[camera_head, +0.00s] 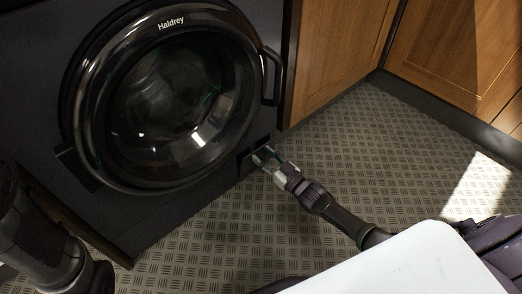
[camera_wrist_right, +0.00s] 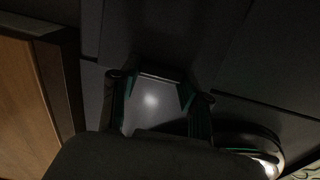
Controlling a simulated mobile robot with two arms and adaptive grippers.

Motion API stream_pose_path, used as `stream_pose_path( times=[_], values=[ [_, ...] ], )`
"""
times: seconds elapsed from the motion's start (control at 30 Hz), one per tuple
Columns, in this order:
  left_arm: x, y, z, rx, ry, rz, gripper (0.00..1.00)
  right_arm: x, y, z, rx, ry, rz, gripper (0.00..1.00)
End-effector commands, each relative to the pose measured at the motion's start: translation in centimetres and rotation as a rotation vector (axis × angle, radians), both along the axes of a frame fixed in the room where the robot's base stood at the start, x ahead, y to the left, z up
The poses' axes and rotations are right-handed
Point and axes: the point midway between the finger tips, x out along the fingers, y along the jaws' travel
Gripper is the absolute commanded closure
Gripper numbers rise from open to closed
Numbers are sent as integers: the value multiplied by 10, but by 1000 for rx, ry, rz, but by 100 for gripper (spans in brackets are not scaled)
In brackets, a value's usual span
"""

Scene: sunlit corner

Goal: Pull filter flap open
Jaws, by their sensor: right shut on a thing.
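The dark washing machine (camera_head: 60,115) has a small filter flap (camera_head: 246,163) low on its front, at the lower right below the round door. My right gripper (camera_head: 262,155) reaches the flap from the lower right and is shut on it. In the right wrist view, the right gripper (camera_wrist_right: 158,90) has its green-edged fingers on both sides of a pale, lit surface. The flap's exact angle is hard to tell, as the gripper covers part of it. My left gripper is not visible.
The round glass door (camera_head: 170,100) is closed, with a dark handle (camera_head: 272,78) at its right. Wooden cabinets (camera_head: 340,50) stand to the right. The patterned metal floor (camera_head: 350,140) is clear there, with a bright sunlit patch.

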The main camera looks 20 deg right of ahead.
Motion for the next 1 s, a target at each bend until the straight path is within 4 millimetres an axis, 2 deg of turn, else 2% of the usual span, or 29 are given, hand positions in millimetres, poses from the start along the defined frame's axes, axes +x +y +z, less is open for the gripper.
stream_pose_path(
  times=[0.03, 0.4, 1.0],
  values=[
    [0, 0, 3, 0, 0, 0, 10, -8, -2, -9, -7, 20, -2, 100],
    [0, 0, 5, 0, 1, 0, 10, -30, -10, -33, -11, 29, -2, 100],
    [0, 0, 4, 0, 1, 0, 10, -37, -11, -42, -10, 28, 0, 100]
  ],
)
